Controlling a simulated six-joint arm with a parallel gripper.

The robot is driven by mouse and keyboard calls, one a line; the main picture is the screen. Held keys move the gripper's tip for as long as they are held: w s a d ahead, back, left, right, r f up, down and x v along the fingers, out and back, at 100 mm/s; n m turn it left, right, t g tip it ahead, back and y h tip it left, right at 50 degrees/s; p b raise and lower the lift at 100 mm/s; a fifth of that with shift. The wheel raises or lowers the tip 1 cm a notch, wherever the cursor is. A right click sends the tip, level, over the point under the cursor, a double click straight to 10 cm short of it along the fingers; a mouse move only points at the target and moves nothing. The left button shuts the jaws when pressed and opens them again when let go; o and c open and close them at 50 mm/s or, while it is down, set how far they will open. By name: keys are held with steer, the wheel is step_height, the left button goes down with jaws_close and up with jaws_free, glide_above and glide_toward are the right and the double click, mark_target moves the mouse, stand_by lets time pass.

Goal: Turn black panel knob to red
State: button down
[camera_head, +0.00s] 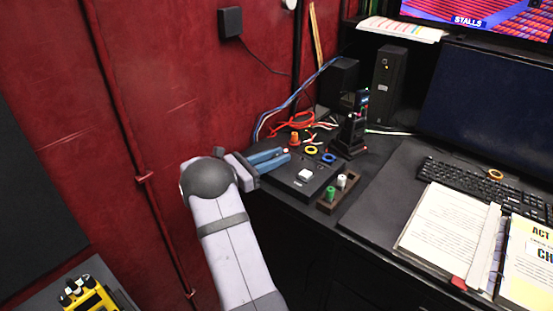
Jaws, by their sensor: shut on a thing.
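The black panel (284,183) lies on the dark desk near the middle of the view. A white block-like button (305,175), a yellow ring (311,149) and a blue ring (328,158) show on or beside it. My gripper (286,155), with blue fingers, reaches over the panel's far left part from the left. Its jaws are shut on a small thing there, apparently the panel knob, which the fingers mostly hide. A small pale, reddish spot shows at the fingertips. The knob's pointing direction cannot be made out.
A dark wooden holder (325,207) with a green peg (331,193) and a white peg (341,181) stands close right of the panel. An orange thing (294,138) and red cables (294,119) lie behind. A black stand (352,125), speakers, keyboard and open binder fill the right.

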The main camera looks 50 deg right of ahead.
steer(key=shift+m+g, duration=0.3)
steer(key=shift+g, duration=0.1)
steer(key=c, duration=1.5)
jaws_free()
steer(key=shift+b+v, duration=0.8)
steer(key=shift+v, duration=2.9)
steer(key=shift+r, duration=0.15)
